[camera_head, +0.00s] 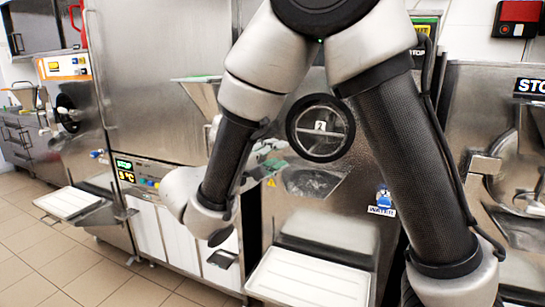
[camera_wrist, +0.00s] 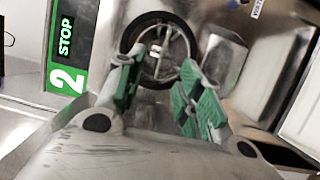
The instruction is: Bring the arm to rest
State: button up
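My arm is raised and bent in front of the middle freezer (camera_head: 345,200), with its elbow at the top of the head view. My gripper (camera_head: 272,168) is partly hidden behind the forearm in the head view. In the wrist view my gripper (camera_wrist: 160,88) shows its two green-padded fingers spread apart, with nothing between them. I cannot tell the exact distance from the fingers to the freezer.
A white tray (camera_head: 310,279) sits low at the front of the middle freezer. Another white tray (camera_head: 68,202) juts out at the left. A further machine (camera_head: 515,170) stands at the right. Tiled floor (camera_head: 60,262) is open at the lower left. A green STOP display (camera_wrist: 66,50) is nearby.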

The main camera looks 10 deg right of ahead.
jog(key=shift+s+a, duration=0.2)
jog(key=shift+s, duration=0.05)
jog(key=s+d+f+n+g+y, duration=0.3)
jog(key=s+d+f+g+y, duration=0.4)
jog(key=s+d+f+g, duration=0.35)
jog(key=s+d+r+m+t+y, duration=0.4)
jog(key=s+d+r+m+y, duration=0.4)
jog(key=s+d+m, duration=0.1)
jog(key=s+d, duration=0.1)
jog(key=d, duration=0.1)
jog(key=shift+d+r+m, duration=0.3)
jog(key=shift+r+m, duration=0.1)
